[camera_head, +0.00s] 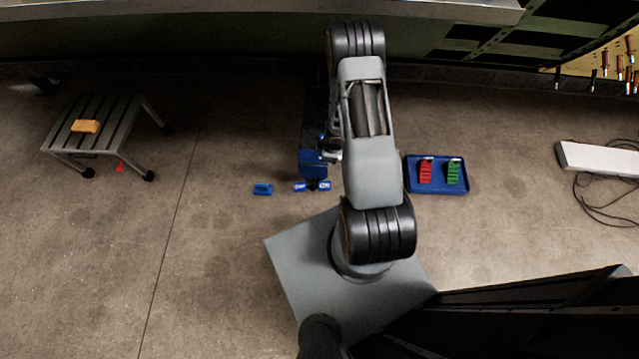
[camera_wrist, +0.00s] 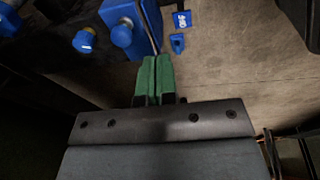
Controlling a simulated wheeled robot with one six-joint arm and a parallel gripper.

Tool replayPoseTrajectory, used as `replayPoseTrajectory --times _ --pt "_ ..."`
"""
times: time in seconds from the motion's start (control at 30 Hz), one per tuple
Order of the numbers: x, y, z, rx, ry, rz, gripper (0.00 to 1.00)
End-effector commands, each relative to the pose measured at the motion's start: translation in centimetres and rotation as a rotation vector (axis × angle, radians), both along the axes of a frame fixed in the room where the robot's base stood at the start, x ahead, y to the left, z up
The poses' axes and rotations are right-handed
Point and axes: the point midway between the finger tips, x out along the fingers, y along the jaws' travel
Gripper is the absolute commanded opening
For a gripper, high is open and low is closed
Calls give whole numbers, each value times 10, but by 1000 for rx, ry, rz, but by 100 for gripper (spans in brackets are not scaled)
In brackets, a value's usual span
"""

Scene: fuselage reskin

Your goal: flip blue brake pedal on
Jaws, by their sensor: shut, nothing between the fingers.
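In the wrist view a blue pedal plate (camera_wrist: 182,20) with white lettering that looks like "OFF" lies above and right of my gripper (camera_wrist: 155,60). A smaller blue piece (camera_wrist: 177,43) sits just below it. My gripper's green fingers are together and empty, apart from the plate. In the head view two small blue pedals with white marks, a left one (camera_head: 300,187) and a right one (camera_head: 325,186), are at the foot of a blue unit (camera_head: 312,165). Another blue piece (camera_head: 262,189) lies to their left. I cannot tell which is the brake pedal. My arm hides part of the unit.
Blue knobbed parts (camera_wrist: 124,32) stand close left of my fingers in the wrist view. In the head view a blue tray (camera_head: 436,189) holds red and green pieces. A step stool (camera_head: 62,127) bears a yellow-orange block (camera_head: 86,126). Floor is open at left.

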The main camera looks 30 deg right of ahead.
Motion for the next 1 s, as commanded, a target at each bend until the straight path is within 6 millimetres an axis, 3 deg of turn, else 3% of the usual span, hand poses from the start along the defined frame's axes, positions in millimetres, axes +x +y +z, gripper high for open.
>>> replayPoseTrajectory --times 0.03,0.17,0.7,0.87,1.0 --pt "-9 4 -24 27 18 20 0" --pt "-21 11 -48 72 39 61 0" --pt "-26 15 -59 91 47 77 0" --pt "-24 18 -79 90 48 79 0" --pt "-22 22 -106 90 48 77 0"
